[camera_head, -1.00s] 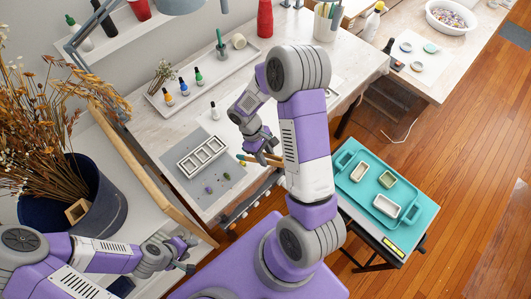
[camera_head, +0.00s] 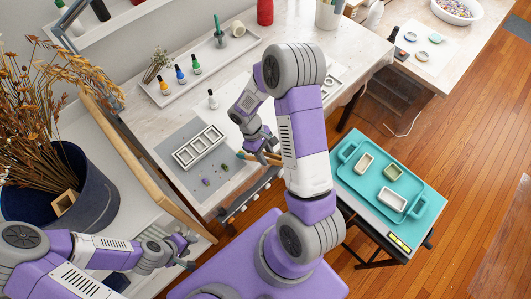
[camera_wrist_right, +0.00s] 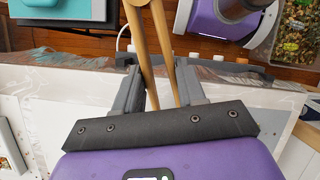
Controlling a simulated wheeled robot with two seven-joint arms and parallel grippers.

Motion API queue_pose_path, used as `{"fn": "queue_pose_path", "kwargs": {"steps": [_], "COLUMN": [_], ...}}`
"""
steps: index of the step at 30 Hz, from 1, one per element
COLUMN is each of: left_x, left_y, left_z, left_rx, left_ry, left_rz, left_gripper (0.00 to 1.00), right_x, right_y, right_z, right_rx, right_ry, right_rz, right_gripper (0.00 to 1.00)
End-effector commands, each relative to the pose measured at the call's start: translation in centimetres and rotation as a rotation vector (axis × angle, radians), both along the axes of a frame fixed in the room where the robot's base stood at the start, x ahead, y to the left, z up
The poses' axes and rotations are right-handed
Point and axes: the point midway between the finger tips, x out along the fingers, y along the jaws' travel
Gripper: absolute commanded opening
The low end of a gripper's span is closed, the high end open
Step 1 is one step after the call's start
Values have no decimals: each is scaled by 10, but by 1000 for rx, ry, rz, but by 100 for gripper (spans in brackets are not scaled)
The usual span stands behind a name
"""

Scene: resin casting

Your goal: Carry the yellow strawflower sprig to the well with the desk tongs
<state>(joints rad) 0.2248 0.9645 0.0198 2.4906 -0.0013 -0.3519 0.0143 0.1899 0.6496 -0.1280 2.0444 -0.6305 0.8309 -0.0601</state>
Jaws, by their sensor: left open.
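My right gripper (camera_head: 266,146) is over the right edge of the grey mat (camera_head: 178,140). It is shut on the wooden desk tongs (camera_head: 262,158), whose two legs run between its fingers in the right wrist view (camera_wrist_right: 160,85). The tongs' tips point left over the mat in the head view; I cannot tell whether they hold anything. A white mold with three square wells (camera_head: 185,155) lies on the mat. Small purple (camera_head: 205,181) and greenish (camera_head: 224,167) pieces lie below it. I cannot make out the yellow strawflower sprig for certain. My left gripper (camera_head: 190,251) is open and empty, away from the mat.
A white tray (camera_head: 215,57) with small bottles stands behind the mat, and one bottle (camera_head: 212,100) stands near the mold. A teal tray (camera_head: 424,204) with small molds is at the right. A dark blue pot (camera_head: 95,200) of dried stems stands at the left.

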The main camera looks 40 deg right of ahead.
Motion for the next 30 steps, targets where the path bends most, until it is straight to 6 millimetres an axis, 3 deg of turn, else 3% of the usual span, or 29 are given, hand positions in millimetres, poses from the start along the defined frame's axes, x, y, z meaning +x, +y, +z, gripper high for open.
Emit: {"fn": "queue_pose_path", "kwargs": {"steps": [3, 10, 11, 17, 30], "left_x": [0, 0, 0, 0, 0], "left_y": [0, 0, 0, 0, 0], "left_z": [0, 0, 0, 8, 48], "left_rx": [0, 0, 0, 0, 0], "left_ry": [0, 0, 0, 0, 0], "left_rz": [0, 0, 0, 0, 0], "left_gripper": [43, 43, 43, 43, 43], "right_x": [0, 0, 0, 0, 0], "right_y": [0, 0, 0, 0, 0], "right_z": [0, 1, 1, 10, 64], "right_rx": [0, 0, 0, -1, 0], "right_ry": [0, 0, 0, -1, -1], "right_rz": [0, 0, 0, 0, -1], "right_gripper": [37, 1, 0, 0, 0]}}
